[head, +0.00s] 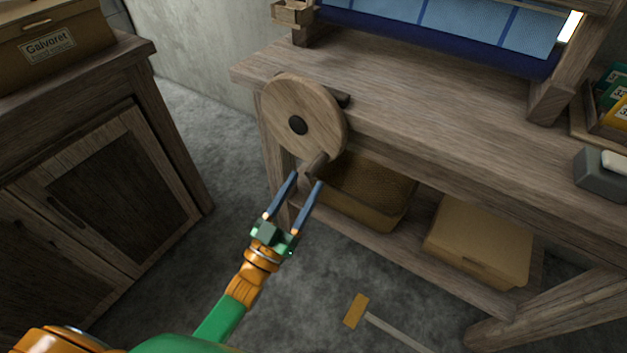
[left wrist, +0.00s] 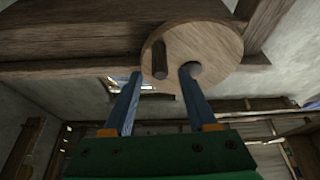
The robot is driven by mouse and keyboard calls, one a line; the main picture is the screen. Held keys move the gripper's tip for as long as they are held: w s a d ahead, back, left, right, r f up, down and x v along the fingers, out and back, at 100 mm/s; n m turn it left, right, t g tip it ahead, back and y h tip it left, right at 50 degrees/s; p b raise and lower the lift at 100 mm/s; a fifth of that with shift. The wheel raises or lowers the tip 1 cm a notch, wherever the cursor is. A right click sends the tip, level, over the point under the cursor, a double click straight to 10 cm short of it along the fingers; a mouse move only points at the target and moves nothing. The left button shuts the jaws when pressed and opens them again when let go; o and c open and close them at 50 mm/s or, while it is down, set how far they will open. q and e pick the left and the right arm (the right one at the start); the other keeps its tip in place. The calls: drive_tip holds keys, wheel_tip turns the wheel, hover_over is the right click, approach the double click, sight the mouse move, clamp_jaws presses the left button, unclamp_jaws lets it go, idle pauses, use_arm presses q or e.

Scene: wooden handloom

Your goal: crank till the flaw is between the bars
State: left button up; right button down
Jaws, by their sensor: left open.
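The crank is a round wooden disc (head: 290,110) with a dark hub, on the left front of the loom table. Its wooden handle (head: 317,163) sticks out at the disc's lower right edge. In the left wrist view the disc (left wrist: 215,50) is above, with the handle (left wrist: 159,60) hanging between the finger lines. My left gripper (head: 308,180) is open, its blue fingers pointing up at the handle, just below it; I cannot tell if they touch. The blue cloth (head: 440,18) lies on the loom at the top. No flaw can be made out. My right gripper is out of view.
A wooden cabinet (head: 110,190) with a box labelled Galvoret (head: 50,45) stands at the left. Under the table are an open bin (head: 350,205) and a closed box (head: 478,242). A brush-like tool (head: 357,310) lies on the floor. A grey block (head: 598,180) sits at the table's right.

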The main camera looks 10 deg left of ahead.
sight(313, 169)
use_arm(q)
drive_tip(key=x, duration=0.5)
clamp_jaws()
drive_tip(key=shift+f, duration=0.1)
idle(1.2)
